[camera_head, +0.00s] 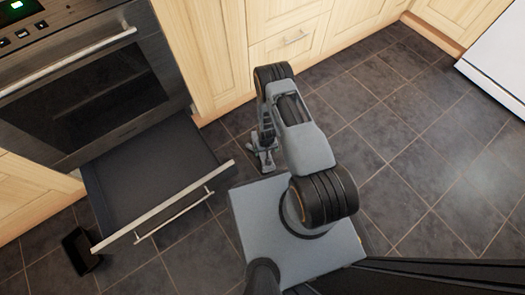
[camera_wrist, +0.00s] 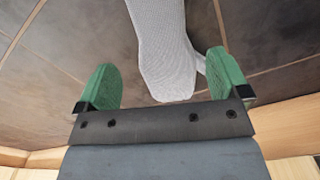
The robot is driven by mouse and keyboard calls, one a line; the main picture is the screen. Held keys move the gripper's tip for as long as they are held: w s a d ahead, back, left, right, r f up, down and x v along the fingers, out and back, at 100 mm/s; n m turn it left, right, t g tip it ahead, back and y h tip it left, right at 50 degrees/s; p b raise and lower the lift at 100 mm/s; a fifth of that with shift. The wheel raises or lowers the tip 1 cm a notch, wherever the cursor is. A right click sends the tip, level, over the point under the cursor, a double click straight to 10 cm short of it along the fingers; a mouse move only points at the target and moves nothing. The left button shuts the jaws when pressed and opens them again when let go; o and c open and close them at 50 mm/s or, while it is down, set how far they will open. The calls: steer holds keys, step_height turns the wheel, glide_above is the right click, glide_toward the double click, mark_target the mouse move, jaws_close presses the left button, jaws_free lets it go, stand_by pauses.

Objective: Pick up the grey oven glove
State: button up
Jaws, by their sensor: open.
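The grey oven glove (camera_wrist: 163,50) lies on the dark tiled floor in the wrist view. It is pale grey and ribbed, and it runs from the top edge down to between my fingers, with a thumb-like part at its right. My gripper (camera_wrist: 163,85) is open, with one green finger on each side of the glove's lower end. I cannot tell whether the fingers touch it. In the head view my gripper (camera_head: 262,158) is low near the floor beside the open oven drawer, and I cannot make out the glove there.
An oven (camera_head: 90,95) stands at the left with its lower drawer (camera_head: 150,175) pulled out. A small black bin-like object (camera_head: 80,250) is on the floor at the lower left. Wooden cabinets (camera_head: 285,45) line the back. The tiled floor (camera_head: 410,130) at the right is clear.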

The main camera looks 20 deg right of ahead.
mark_target(265, 156)
steer(key=shift+s+a+f+b, duration=0.1)
steer(key=shift+f+b, duration=1)
steer(key=shift+f, duration=0.85)
steer(key=shift+s+f+b, duration=0.1)
steer(key=shift+f+b, duration=0.95)
steer(key=shift+f, duration=0.9)
steer(key=shift+w, duration=0.1)
steer(key=shift+c, duration=0.2)
steer(key=shift+r, duration=0.1)
steer(key=c, duration=1)
